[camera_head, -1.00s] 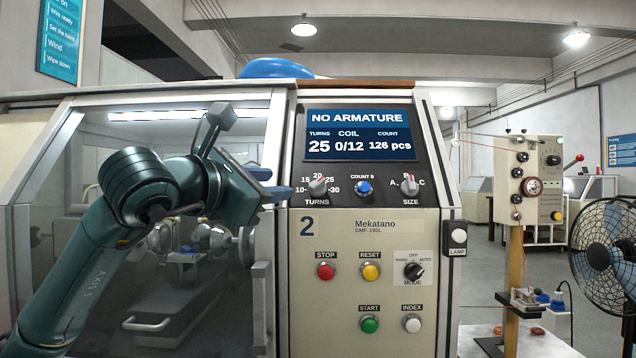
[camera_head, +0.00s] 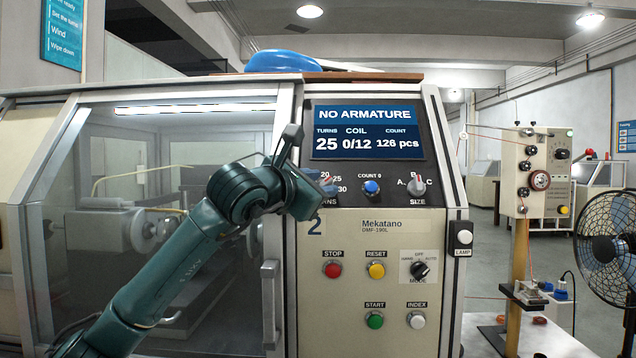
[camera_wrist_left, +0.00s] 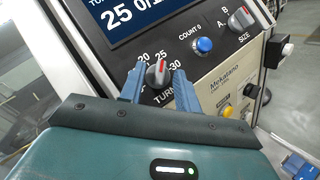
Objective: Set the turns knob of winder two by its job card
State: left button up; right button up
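The turns knob of winder two (camera_wrist_left: 157,74) is grey with a red pointer mark, which points near 25 in the left wrist view. The display (camera_head: 367,131) reads TURNS 25, COIL 0/12 and NO ARMATURE. My left gripper (camera_wrist_left: 159,82) has its two blue fingers spread on either side of the knob, with a gap showing beside it. In the head view my left gripper (camera_head: 314,187) is in front of the TURNS dial and covers most of the knob. My right gripper is out of view. I see no job card that I can make out.
The size knob (camera_head: 416,187) and the blue count button (camera_head: 371,187) sit right of the dial. Stop (camera_head: 332,270), reset, start and index buttons and a mode switch are below. A glass door (camera_head: 160,220) is at the left, a fan (camera_head: 607,235) at the right.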

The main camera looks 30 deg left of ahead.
pick_arm(q)
jog(key=c, duration=0.6)
jog(key=shift+c, duration=0.2)
jog(key=shift+f, duration=0.1)
